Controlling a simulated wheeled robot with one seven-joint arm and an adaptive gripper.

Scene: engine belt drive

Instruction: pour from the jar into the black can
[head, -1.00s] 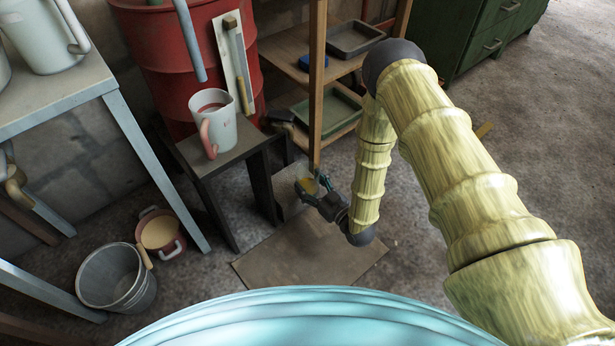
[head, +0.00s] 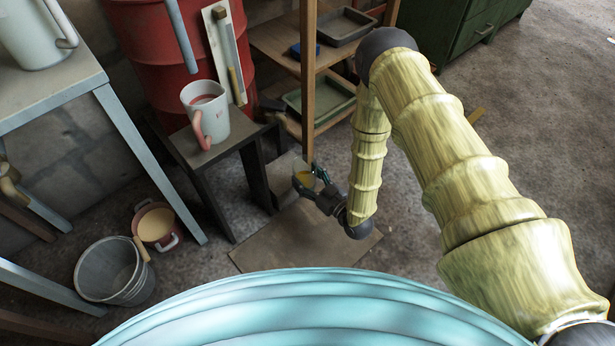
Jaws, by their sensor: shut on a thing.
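My gripper (head: 313,186) is low, in front of the wooden shelf post and above the brown mat. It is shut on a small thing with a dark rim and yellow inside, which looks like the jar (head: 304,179). The jar is small in the picture and partly covered by the fingers, so its tilt is hard to tell. I cannot make out the black can clearly; dark shapes near the held thing are too small to tell apart.
A white mug with a pink handle (head: 205,112) stands on a dark stool (head: 215,149). A metal bucket (head: 113,270) and a red pot (head: 157,226) stand on the floor at left. A brown mat (head: 290,244) lies below my gripper. A shelf (head: 270,40) stands behind.

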